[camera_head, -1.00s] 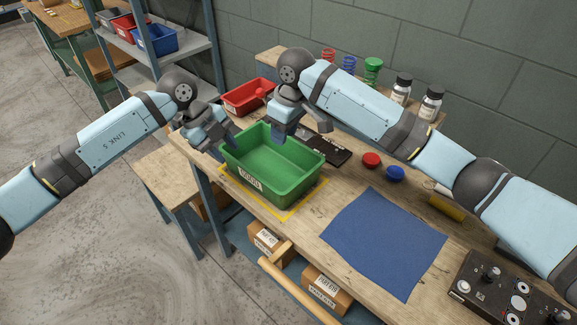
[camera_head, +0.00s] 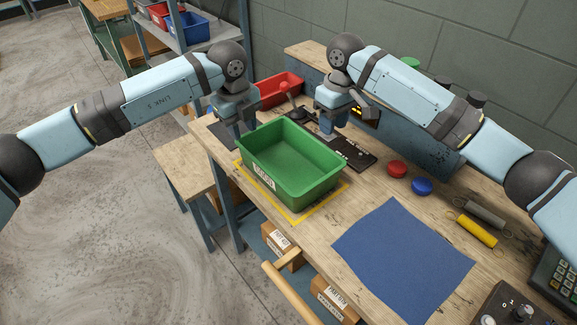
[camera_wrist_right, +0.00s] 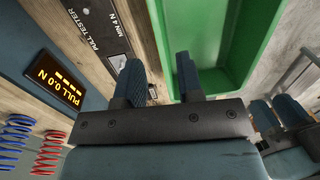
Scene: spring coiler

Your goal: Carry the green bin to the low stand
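The green bin (camera_head: 268,178) stands upright and empty inside a yellow outline on the workbench. My left gripper (camera_head: 241,128) is at the bin's far-left corner, its fingers pointing down and apart; they also show in the right wrist view (camera_wrist_right: 277,115). My right gripper (camera_head: 328,132) is above the bin's far-right side. In the right wrist view its two fingers (camera_wrist_right: 160,82) are apart, and the bin's green rim (camera_wrist_right: 160,45) runs across the gap; I cannot tell its depth. A low wooden stand (camera_head: 187,165) is left of the bench.
A pull tester (camera_head: 350,152) lies close behind the bin, with a red bin (camera_head: 279,88) at the back. The top of the low stand looks clear.

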